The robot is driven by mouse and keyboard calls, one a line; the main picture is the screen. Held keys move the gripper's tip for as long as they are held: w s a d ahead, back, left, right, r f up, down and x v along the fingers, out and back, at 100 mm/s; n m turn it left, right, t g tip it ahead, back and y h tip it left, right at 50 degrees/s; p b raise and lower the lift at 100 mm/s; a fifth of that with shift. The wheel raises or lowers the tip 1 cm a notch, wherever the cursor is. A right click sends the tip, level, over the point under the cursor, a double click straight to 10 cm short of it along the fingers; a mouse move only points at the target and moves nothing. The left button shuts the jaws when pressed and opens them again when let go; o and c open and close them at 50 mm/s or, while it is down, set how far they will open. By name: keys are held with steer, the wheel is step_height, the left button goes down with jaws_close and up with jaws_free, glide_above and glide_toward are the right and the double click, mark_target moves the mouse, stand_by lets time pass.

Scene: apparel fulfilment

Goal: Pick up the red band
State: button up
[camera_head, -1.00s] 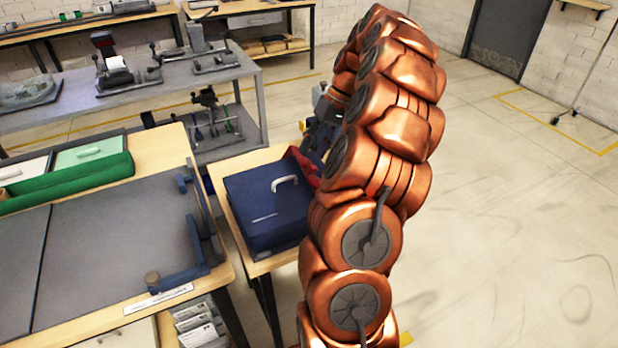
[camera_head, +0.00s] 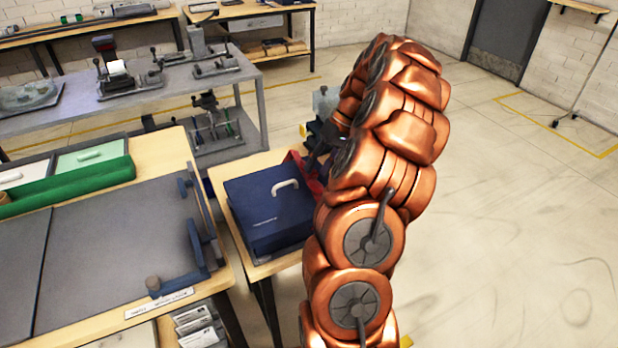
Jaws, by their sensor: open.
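The red band (camera_head: 314,186) shows as a red strip at the right side of the dark blue box (camera_head: 262,207), on the small wooden table. Its right part is hidden behind my copper-coloured arm. My gripper (camera_head: 318,155) is open, a dark shape just above and beside the band's far end. Its fingers are small and partly covered by the arm, so I cannot tell whether they touch the band.
The blue box has a pale handle (camera_head: 285,185) on top. A workbench with a grey mat (camera_head: 110,250) and a green roll (camera_head: 75,186) stands at left. A grey metal bench (camera_head: 165,100) with tools is behind. The floor (camera_head: 500,200) to the right is clear.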

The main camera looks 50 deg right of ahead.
mark_target(315, 172)
steer(key=shift+p+x, duration=0.4)
steer(key=shift+x, duration=1.55)
steer(key=shift+s+a, duration=0.1)
steer(key=shift+c, duration=0.5)
steer(key=shift+r, duration=0.1)
steer(key=c, duration=0.5)
steer(key=shift+c, duration=0.5)
